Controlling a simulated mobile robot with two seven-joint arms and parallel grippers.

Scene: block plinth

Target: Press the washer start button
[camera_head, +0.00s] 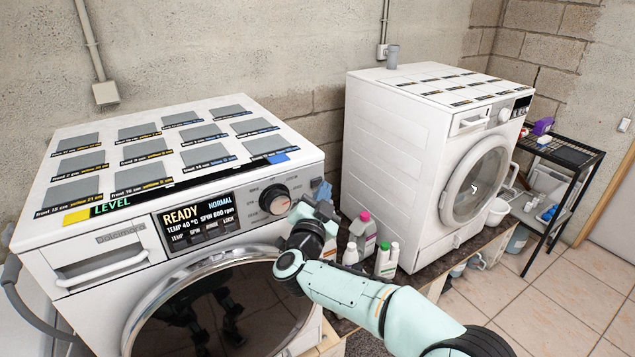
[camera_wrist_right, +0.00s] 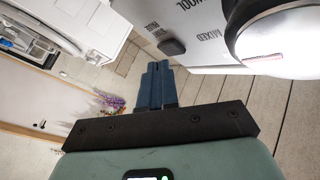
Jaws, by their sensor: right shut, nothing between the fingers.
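The near washer (camera_head: 200,262) has a lit display (camera_head: 197,219) reading READY, NORMAL, TEMP 40 °C, SPIN 800 rpm. A round dial (camera_head: 274,199) sits right of the display. My right gripper (camera_head: 321,188) is at the panel's right end, just right of the dial. In the right wrist view its blue fingers (camera_wrist_right: 157,68) are shut and empty. A dark oval button (camera_wrist_right: 171,47) on the white panel lies just past the fingertips. I cannot tell whether they touch. In the head view the gripper hides this part of the panel. My left gripper is not in view.
Several bottles (camera_head: 363,235) stand on the dark counter between the near washer and a second washer (camera_head: 395,150). A black shelf rack (camera_head: 572,155) stands at the far right. The tiled floor (camera_head: 545,290) is clear at the lower right.

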